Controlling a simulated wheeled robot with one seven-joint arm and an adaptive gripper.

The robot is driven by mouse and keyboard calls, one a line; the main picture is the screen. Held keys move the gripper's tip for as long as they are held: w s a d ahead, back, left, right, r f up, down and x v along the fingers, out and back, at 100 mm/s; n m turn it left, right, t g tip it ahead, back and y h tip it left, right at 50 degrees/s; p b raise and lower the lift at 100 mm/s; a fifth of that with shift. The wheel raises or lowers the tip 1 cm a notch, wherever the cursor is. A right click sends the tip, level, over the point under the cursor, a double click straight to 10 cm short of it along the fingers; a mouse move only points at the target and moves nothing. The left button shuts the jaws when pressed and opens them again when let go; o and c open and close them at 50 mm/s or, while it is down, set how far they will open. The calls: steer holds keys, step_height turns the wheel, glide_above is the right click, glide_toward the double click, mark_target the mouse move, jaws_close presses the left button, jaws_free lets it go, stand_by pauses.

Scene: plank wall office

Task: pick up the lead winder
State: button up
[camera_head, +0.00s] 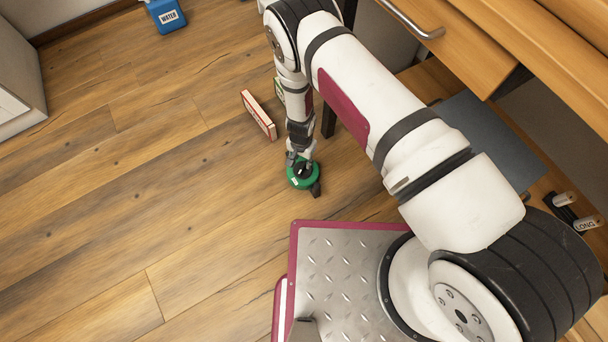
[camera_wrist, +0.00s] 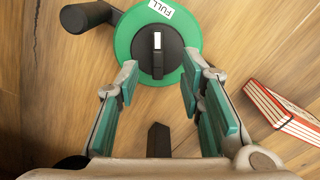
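The lead winder is a green disc (camera_head: 303,175) with a black hub and a black handle, lying on the wooden floor. In the wrist view the green disc (camera_wrist: 189,30) is at the top middle, with a "FULL" label, and its black handle reaches out to the left. My gripper (camera_head: 301,160) is right above it in the head view and hides part of it. In the wrist view my gripper (camera_wrist: 157,80) is open, with its two green-padded fingers apart on either side of the black hub. Nothing is held between them. I cannot tell how far the fingertips are above the disc.
A red and white box (camera_head: 259,115) lies on the floor near the gripper; it is at the right in the wrist view (camera_wrist: 285,112). A wooden desk (camera_head: 480,45) stands at the right. A blue water container (camera_head: 166,15) is at the back. The floor to the left is clear.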

mark_target(302, 168)
steer(key=f+b, duration=0.2)
steer(key=f, duration=0.3)
steer(key=shift+s+b, duration=0.25)
steer(key=shift+b, duration=0.15)
steer(key=shift+r, duration=0.1)
steer(key=shift+c, duration=0.6)
jaws_close()
